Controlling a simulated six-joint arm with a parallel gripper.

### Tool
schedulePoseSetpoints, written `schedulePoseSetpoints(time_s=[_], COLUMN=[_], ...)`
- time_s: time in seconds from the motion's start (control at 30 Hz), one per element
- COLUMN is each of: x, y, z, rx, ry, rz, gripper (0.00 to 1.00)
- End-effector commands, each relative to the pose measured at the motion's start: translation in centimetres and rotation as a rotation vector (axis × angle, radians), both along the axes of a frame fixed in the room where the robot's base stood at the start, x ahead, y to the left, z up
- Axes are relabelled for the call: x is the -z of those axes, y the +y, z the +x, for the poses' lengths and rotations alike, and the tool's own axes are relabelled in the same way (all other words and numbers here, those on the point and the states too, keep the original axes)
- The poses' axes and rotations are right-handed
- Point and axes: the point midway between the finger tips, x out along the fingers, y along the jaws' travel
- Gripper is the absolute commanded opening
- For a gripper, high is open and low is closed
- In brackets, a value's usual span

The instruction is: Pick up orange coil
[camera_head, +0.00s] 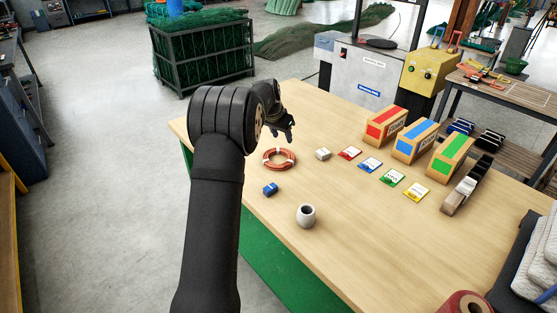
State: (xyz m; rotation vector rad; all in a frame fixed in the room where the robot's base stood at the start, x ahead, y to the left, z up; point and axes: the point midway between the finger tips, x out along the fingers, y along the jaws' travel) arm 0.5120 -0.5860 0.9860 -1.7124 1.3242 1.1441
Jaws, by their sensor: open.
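The orange coil (279,151) is a ring lying flat on the wooden table (330,262), near its left edge. My gripper (288,136) is above and slightly beyond the coil in the picture, pointing down with open jaws. It appears empty and apart from the coil; its exact height above the table is hard to tell. My dark arm reaches in from the bottom left and hides part of the table's left side.
The table's front middle is clear.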

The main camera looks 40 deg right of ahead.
Motion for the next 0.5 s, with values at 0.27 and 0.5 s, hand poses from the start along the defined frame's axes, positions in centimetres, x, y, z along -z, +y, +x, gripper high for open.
schedulePoseSetpoints(time_s=[0.27,0.5], x=[5.9,9.2], y=[-2.1,-3.5], z=[0.7,1.0], rx=[-0.002,-0.002], ry=[0.001,0.000], rz=[0.002,0.001], gripper=[0.45,0.45])
